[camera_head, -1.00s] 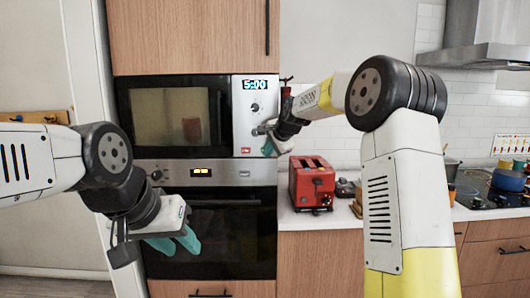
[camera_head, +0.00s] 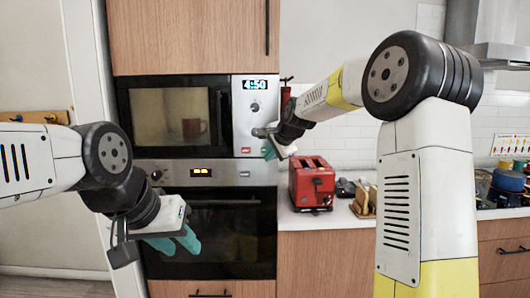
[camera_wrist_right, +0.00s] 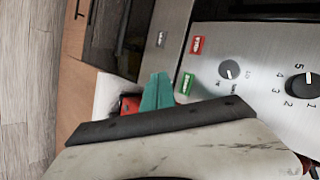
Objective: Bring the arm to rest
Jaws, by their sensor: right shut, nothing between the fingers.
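My right gripper (camera_head: 270,147) is in front of the microwave's control panel (camera_head: 242,100), low and near its right edge. In the right wrist view its teal fingers (camera_wrist_right: 157,92) are together and empty, close to a green button (camera_wrist_right: 186,83); I cannot tell whether they touch the panel. My right arm reaches in from the right, bent at a black joint. My left gripper (camera_head: 174,243) hangs in front of the oven door, its teal fingers apart and empty. The microwave (camera_head: 128,88) is closed, its display reads 4:50, and a mug (camera_head: 193,128) stands inside.
A red toaster (camera_head: 312,184) stands on the counter right of the oven (camera_head: 235,240). A red button (camera_wrist_right: 196,45) and a knob (camera_wrist_right: 301,85) sit on the panel. Pots (camera_head: 508,181) stand on the hob at the right.

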